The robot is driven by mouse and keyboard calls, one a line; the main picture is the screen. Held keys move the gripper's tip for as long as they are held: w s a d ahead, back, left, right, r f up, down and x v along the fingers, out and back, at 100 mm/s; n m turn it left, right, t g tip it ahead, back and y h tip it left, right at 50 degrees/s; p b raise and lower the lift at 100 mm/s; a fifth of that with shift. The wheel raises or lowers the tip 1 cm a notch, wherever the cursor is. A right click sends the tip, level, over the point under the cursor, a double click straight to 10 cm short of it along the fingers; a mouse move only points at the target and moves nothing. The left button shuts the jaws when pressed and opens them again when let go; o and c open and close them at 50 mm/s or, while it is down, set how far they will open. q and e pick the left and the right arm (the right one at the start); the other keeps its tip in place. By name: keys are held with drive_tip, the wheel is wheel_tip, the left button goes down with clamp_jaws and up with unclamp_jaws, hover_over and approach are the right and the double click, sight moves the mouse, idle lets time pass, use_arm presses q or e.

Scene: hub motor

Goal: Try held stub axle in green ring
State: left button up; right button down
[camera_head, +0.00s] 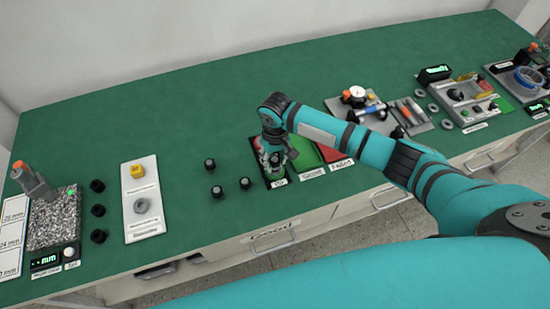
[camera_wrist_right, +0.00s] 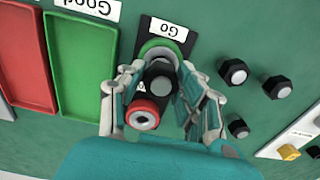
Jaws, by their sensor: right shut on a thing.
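My right gripper (camera_head: 272,158) is over the gauge plate at the front middle of the bench. In the right wrist view its two fingers (camera_wrist_right: 163,92) are shut on a dark stub axle (camera_wrist_right: 158,82). The green ring (camera_wrist_right: 165,48) lies on the black plate under the "Go" label, just beyond the axle. The axle overlaps the ring's near edge in this view; I cannot tell whether its end is inside the ring. A red ring (camera_wrist_right: 143,114) shows beside the near finger. My left gripper is not in view.
A green tray (camera_wrist_right: 82,60) and a red tray (camera_wrist_right: 25,55) lie beside the gauge plate. Several loose dark stub axles (camera_head: 217,191) stand on its other side. A white board (camera_head: 142,170) holds a yellow part and a grey nut. Measuring stations stand at both bench ends.

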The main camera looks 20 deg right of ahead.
drive_tip(key=shift+f, duration=0.5)
idle(1.4)
drive_tip(key=shift+r, duration=0.1)
drive_tip(key=shift+r+p, duration=0.7)
drive_tip(key=shift+p, duration=0.1)
idle(0.4)
